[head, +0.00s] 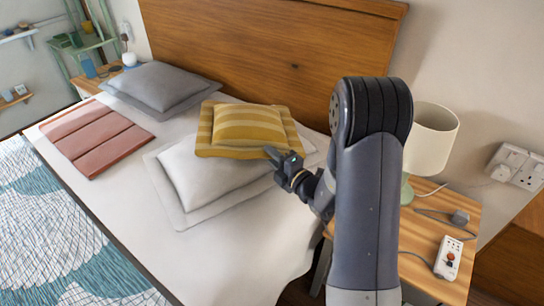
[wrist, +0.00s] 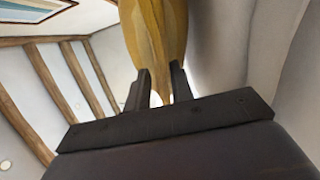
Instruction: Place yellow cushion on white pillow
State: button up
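The yellow striped cushion (head: 248,127) lies nearly flat over the back part of the white pillow (head: 205,172), on the bed. The cushion hides the pillow's far part. I cannot tell whether the cushion rests fully on the pillow or is held slightly above it. My gripper (head: 278,158) is at the cushion's front right corner. In the wrist view the cushion (wrist: 156,35) shows edge-on, its thin border between the two fingers of my gripper (wrist: 160,80), which look shut on it.
A grey pillow (head: 160,86) and a folded red-brown cloth (head: 97,138) lie left on the bed. The wooden headboard (head: 270,50) stands behind. A bedside table (head: 420,230) at right holds a lamp (head: 434,138) and a power strip (head: 449,258). The front of the white sheet is clear.

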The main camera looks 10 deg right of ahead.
jog(key=shift+o, duration=1.2)
jog(key=shift+r, duration=0.1)
jog(key=shift+r+p, duration=0.25)
jog(key=shift+p, duration=0.05)
jog(key=v, duration=1.2)
jog(key=shift+r, duration=0.25)
jog(key=shift+w, duration=0.1)
jog(key=x, duration=1)
jog(key=shift+a, duration=0.1)
